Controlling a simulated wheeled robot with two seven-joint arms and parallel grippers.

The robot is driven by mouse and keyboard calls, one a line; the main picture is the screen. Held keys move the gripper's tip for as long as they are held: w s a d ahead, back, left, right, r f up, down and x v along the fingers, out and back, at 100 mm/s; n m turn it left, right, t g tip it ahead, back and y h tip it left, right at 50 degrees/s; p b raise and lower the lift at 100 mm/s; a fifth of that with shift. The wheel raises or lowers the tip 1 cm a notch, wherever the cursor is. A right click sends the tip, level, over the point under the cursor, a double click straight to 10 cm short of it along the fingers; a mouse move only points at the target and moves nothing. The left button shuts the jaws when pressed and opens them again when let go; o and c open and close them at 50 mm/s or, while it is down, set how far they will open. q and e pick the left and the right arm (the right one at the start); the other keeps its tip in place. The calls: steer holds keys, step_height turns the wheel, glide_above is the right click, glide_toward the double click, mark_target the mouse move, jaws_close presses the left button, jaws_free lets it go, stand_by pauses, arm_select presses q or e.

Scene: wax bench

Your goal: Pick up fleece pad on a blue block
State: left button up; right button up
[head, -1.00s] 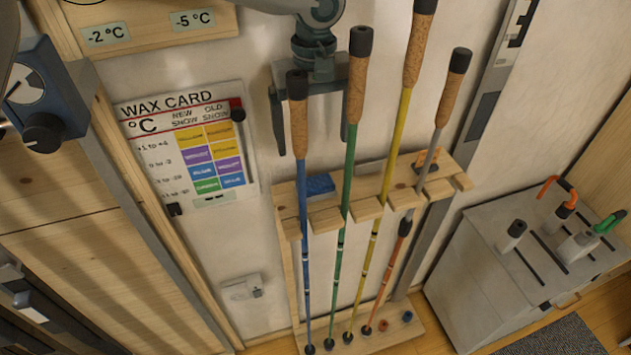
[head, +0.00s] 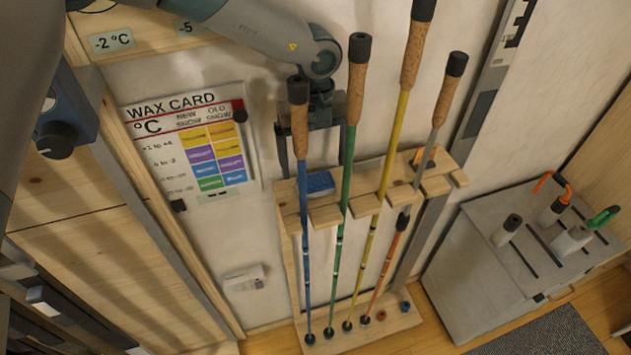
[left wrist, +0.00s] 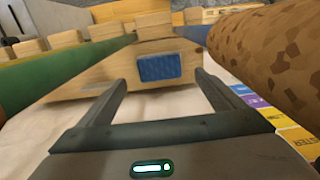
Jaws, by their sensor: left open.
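The fleece pad, seen as a small blue block (head: 320,183), lies on the wooden shelf of the pole rack, between the blue and green poles. The same blue block (left wrist: 159,67) shows in the left wrist view, ahead of and between my fingers, with a gap to it. A separate fleece layer cannot be made out. My left gripper (head: 312,152) is open and empty, just above the block near the wall. Its two spread fingers (left wrist: 162,85) show in the left wrist view. The green pole partly hides one finger in the head view. My right gripper is not in view.
The blue pole's cork handle (head: 300,130) and the green pole (head: 345,165) stand close on either side of my left gripper. Yellow (head: 393,140) and orange (head: 390,250) poles stand further right. A wax card (head: 190,145) hangs left. A grey cabinet (head: 470,270) stands right.

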mark_target(315, 177)
arm_select(q)
step_height(315, 177, down, 3)
steer(key=shift+f+p, duration=0.15)
steer(key=shift+p, duration=0.6)
steer(key=shift+f, duration=0.55)
steer(key=c, duration=1.2)
